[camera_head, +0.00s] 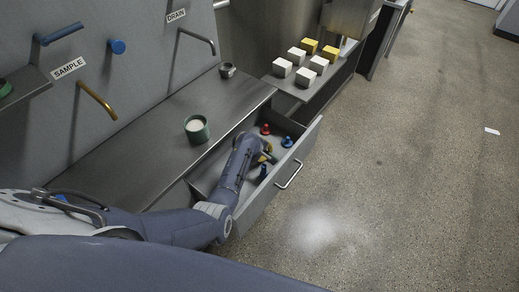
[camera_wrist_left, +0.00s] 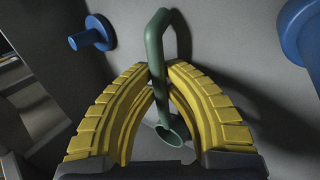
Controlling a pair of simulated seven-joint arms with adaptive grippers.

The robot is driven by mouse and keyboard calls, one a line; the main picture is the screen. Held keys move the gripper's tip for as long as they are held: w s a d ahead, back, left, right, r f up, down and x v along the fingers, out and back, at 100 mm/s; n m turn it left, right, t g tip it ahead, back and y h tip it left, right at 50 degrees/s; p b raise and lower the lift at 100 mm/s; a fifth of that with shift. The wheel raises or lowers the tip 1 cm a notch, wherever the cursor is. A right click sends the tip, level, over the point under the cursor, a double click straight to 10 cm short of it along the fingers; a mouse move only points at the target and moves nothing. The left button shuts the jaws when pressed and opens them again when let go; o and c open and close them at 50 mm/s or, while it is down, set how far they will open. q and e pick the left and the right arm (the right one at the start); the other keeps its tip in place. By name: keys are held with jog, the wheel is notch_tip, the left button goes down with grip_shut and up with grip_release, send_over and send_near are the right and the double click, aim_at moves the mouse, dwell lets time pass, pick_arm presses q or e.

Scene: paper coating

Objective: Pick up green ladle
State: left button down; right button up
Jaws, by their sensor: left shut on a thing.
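The green ladle (camera_wrist_left: 155,50) shows in the left wrist view, its hooked handle between the yellow fingers of my left gripper (camera_wrist_left: 160,72). Its small bowl (camera_wrist_left: 170,136) shows below the fingertips, between the fingers. My left gripper is shut on the handle. In the head view my left gripper (camera_head: 266,157) reaches down into the open drawer (camera_head: 262,207); the ladle is not clearly visible there.
In the drawer are a red object (camera_head: 265,129) and a blue object (camera_head: 287,142); another blue piece (camera_head: 263,172) is by the gripper. A green cup (camera_head: 197,131) with white contents stands on the counter (camera_head: 150,140). White and yellow blocks (camera_head: 305,77) sit beyond.

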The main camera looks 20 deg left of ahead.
aim_at(266, 151)
pick_arm(q)
jog(key=shift+r, duration=0.15)
jog(key=shift+r, duration=4.85)
jog(key=shift+w+r, duration=0.1)
